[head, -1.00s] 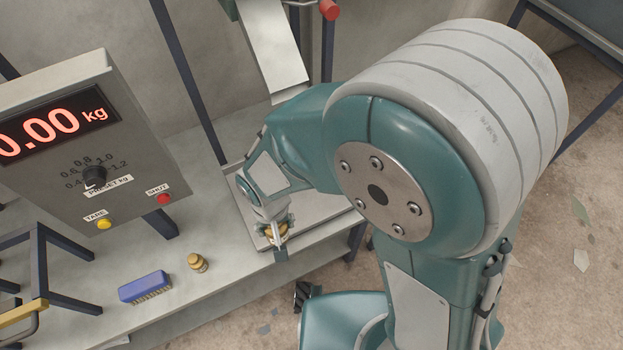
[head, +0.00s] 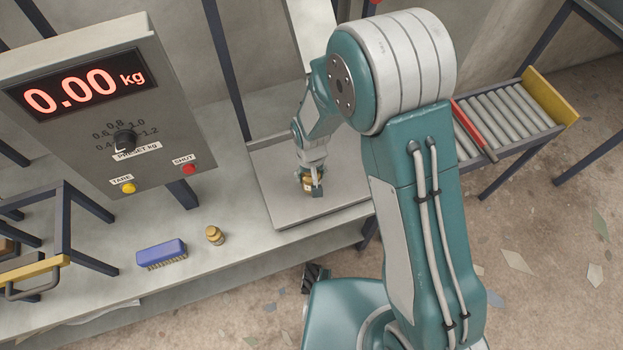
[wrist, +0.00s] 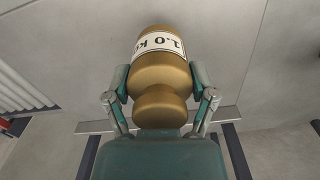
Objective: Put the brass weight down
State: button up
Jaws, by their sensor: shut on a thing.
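The brass weight (wrist: 160,77), with a white label that seems to read 1.0 kg, is between the fingers of my gripper (wrist: 160,98) in the wrist view. My gripper is shut on it. In the head view the weight (head: 308,185) shows small in my gripper (head: 312,186), over the flat scale plate (head: 268,176). I cannot tell whether the weight touches the plate. The scale display (head: 84,82) reads 0.00 kg.
A smaller brass weight (head: 214,236) and a blue brush (head: 161,253) lie on the bench (head: 215,275). A chute (head: 310,35) hangs behind the plate. A roller conveyor (head: 505,122) stands at right.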

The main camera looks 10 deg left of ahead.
jog(key=shift+w+d+f, duration=0.2)
jog(key=shift+w+f, duration=0.1)
jog(key=shift+w, duration=0.1)
jog(key=shift+d+f, duration=0.2)
jog(key=shift+f, duration=1.3)
jog(key=shift+a, duration=0.2)
jog(key=o, duration=1.2)
jog(key=shift+f, duration=0.1)
jog(key=shift+o, duration=0.2)
jog(key=shift+d, duration=0.1)
